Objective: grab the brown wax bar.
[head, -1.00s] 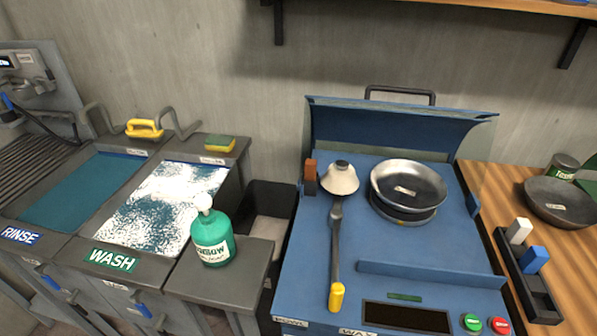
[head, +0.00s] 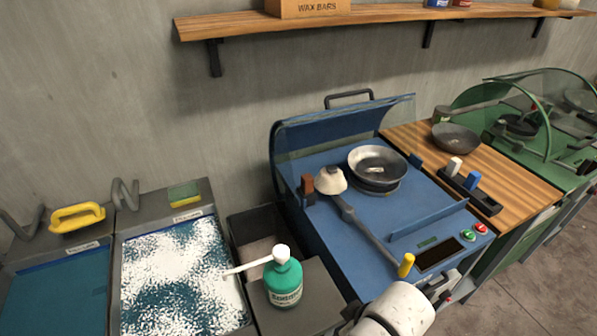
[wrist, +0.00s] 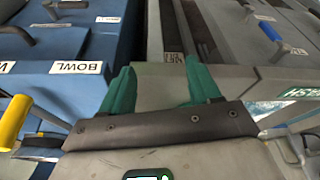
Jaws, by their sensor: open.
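The brown wax bar (head: 307,182) stands upright in a dark holder at the left side of the blue machine (head: 400,213), left of the white cone-shaped tool head (head: 330,180). My gripper (wrist: 162,88) shows in the wrist view with its two green fingers apart and nothing between them. It is over the edge of a grey counter, beside the blue machine's BOWL label. The bar cannot be made out in the wrist view. In the head view, my white arm is at the bottom, in front of the machine and well apart from the bar.
A yellow-tipped lever (head: 405,266) slants across the machine, and a metal bowl (head: 376,163) sits behind it. A green soap bottle (head: 284,283) stands on the grey counter at left. A dark rack (head: 480,198) holds white and blue bars. A shelf (head: 380,18) hangs above.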

